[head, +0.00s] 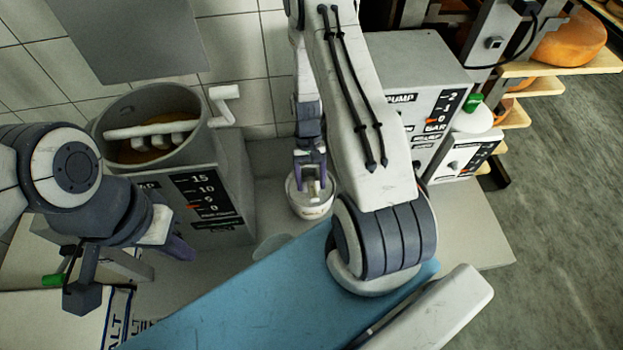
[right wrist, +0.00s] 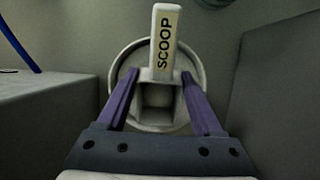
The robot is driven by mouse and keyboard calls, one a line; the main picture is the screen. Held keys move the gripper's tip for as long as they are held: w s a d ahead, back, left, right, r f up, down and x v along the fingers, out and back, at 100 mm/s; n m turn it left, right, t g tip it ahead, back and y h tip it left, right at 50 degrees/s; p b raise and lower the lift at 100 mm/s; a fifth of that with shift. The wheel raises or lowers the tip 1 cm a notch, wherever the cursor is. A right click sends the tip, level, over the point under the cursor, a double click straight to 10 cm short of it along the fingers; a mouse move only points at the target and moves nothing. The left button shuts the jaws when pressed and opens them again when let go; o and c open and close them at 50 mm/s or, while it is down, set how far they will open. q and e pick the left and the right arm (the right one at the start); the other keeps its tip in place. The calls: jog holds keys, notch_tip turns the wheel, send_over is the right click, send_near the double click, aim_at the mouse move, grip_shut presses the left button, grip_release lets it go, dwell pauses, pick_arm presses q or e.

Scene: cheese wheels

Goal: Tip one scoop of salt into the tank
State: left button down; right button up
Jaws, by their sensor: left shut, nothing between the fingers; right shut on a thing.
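My right gripper (head: 312,172) reaches down at the centre of the head view, its purple fingers shut on the scoop (head: 312,203). The scoop is a pale round cup. In the right wrist view, its upright handle (right wrist: 165,42), lettered SCOOP, stands between the fingers, with the round rim behind. I cannot tell whether salt is in it. A white container with partly visible lettering ending in "ALT" (head: 118,318) is at the lower left. My left gripper (head: 180,246) is shut and empty, above and right of it.
A grey pot (head: 197,110) with a white crank and orange contents stands on a scaled box at left. A PUMP box (head: 425,75) stands right of my right arm. A blue panel (head: 240,305) lies in front. Cheese shelves (head: 550,88) are at upper right.

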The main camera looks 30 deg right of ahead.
notch_tip(320, 180, up, 8)
jog(key=p, duration=0.6)
jog(key=shift+s, duration=0.1)
dwell(0.5)
